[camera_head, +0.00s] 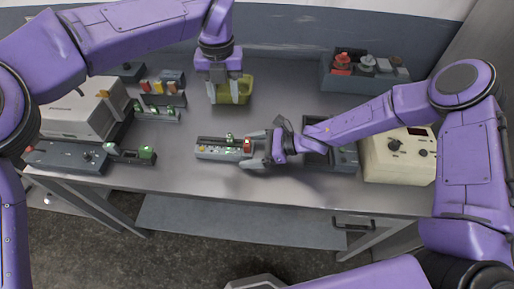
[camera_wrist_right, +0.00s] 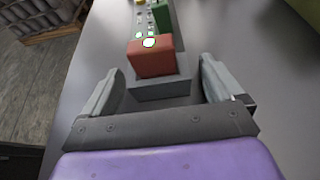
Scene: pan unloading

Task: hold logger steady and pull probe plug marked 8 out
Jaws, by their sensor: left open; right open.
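The grey logger (camera_head: 222,155) lies near the middle front of the table. A red plug (camera_head: 247,146) stands near its right end, with a green plug (camera_head: 229,137) beside it; both also show in the right wrist view, red (camera_wrist_right: 150,60) and green (camera_wrist_right: 160,18). Marks on the plugs are too small to read. My right gripper (camera_head: 253,149) is open at the logger's right end; in the right wrist view its fingers (camera_wrist_right: 163,82) stand apart on either side of the end, beyond which the red plug rises. My left gripper (camera_head: 230,97) is open, higher up, at an olive-green bin.
The olive-green bin (camera_head: 235,90) stands behind the logger. Grey racks with small plugs (camera_head: 155,112) and a white box (camera_head: 75,112) are at left. A cream instrument (camera_head: 398,160) is at right, a grey tray (camera_head: 365,82) at back right.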

